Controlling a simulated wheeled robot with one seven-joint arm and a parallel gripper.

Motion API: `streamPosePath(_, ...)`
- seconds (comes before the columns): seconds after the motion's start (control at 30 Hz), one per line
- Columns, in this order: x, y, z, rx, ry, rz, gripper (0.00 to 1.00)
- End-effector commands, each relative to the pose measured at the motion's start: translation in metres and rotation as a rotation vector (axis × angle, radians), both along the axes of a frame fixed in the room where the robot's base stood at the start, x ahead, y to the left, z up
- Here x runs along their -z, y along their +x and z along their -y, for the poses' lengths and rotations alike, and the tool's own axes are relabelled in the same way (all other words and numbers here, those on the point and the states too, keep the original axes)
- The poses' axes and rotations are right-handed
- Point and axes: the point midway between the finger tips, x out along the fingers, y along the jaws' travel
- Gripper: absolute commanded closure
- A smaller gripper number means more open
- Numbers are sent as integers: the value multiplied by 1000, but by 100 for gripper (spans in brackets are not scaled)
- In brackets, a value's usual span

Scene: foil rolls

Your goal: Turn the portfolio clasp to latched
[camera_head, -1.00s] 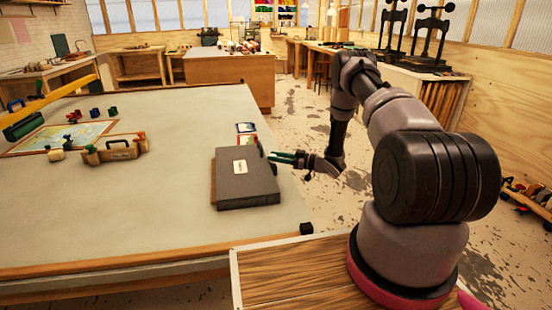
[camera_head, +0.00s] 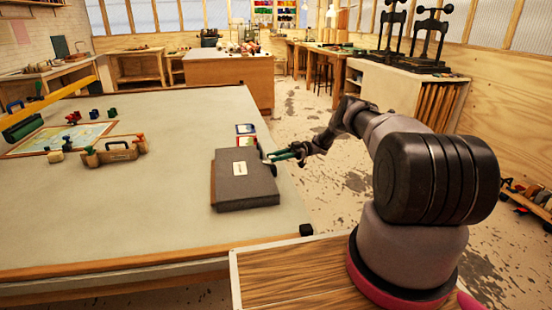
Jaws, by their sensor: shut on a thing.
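The dark grey portfolio (camera_head: 246,185) lies flat near the right edge of the large table, with a pale label on its top. My gripper (camera_head: 271,157) reaches in from the right, its green-tipped fingers at the portfolio's right side near the far corner. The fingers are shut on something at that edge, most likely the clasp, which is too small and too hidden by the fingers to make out. Whether the clasp is turned cannot be seen.
Small coloured cards (camera_head: 246,135) lie just behind the portfolio. A wooden tool caddy (camera_head: 115,150), a framed map (camera_head: 62,138) and small blocks stand at the table's left. The table's middle is clear.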

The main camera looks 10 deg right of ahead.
Motion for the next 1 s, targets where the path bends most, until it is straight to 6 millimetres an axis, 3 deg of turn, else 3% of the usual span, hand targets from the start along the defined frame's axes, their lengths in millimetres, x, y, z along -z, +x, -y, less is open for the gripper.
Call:
streamPosePath(0.4, 1, 1, -1, -109, 2, 1, 100)
streamPosePath(1.0, 0, 2, -2, -133, 2, -1, 100)
